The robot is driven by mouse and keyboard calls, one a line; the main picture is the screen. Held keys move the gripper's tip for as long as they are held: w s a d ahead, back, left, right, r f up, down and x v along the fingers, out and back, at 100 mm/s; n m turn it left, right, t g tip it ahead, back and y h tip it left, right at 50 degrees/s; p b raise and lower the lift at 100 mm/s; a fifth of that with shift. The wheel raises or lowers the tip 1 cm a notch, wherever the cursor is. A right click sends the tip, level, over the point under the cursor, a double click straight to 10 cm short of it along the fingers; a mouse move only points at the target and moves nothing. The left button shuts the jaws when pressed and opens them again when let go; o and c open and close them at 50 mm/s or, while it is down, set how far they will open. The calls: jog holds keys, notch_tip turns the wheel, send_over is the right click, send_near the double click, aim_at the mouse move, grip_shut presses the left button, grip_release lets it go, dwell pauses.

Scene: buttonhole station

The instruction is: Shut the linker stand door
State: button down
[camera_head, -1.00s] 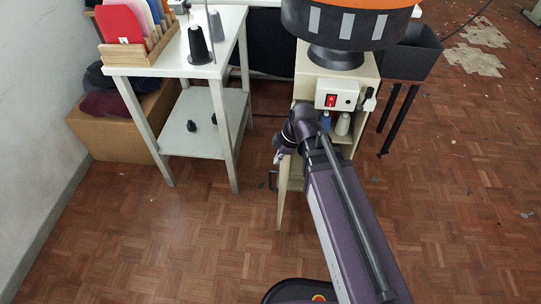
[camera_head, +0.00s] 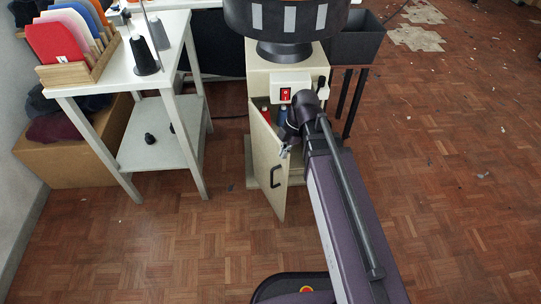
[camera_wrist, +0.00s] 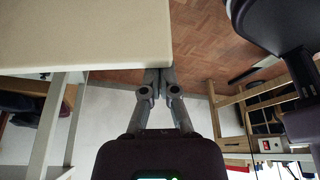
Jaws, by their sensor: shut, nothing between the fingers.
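The linker stand door (camera_head: 262,150) is a beige panel with a black handle (camera_head: 275,177). It hangs from the left side of the linker stand (camera_head: 258,68) and stands partly open, its free edge swung out towards me. My gripper (camera_head: 284,152) is shut and empty, close to the door's free edge at upper height. In the wrist view my shut fingertips (camera_wrist: 159,74) are beside the corner of a pale panel (camera_wrist: 75,30), which looks like the door. I cannot tell whether they touch it.
A red switch (camera_head: 286,95) is on the stand's front. A white table (camera_head: 120,80) with a dark cone (camera_head: 143,56) stands left. A dark bin (camera_head: 355,46) is at right. The parquet floor in front is clear.

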jog(key=w+d, duration=1.4)
jog(key=w, duration=0.2)
jog(key=shift+w+d, duration=0.2)
jog(key=shift+d, duration=0.2)
jog(key=c, duration=0.7)
grip_release()
jog(key=m, duration=0.2)
jog(key=m+t, duration=0.1)
jog(key=shift+s+d+f, duration=0.25)
jog(key=shift+s+f, duration=0.05)
jog(key=shift+s+d+f+m+t+b, duration=0.1)
jog(key=shift+d+m+t+b, duration=0.4)
jog(key=shift+m, duration=1.3)
jog(key=shift+s+d+f+m+t+b, duration=0.15)
jog(key=shift+m+t, duration=0.6)
jog(key=shift+m, duration=1.05)
jog(key=shift+s+d+f+m+t+b, duration=0.15)
jog(key=shift+d+m+t, duration=0.4)
jog(key=shift+m, duration=1.25)
jog(key=shift+w+a, duration=0.1)
jog(key=shift+a, duration=0.05)
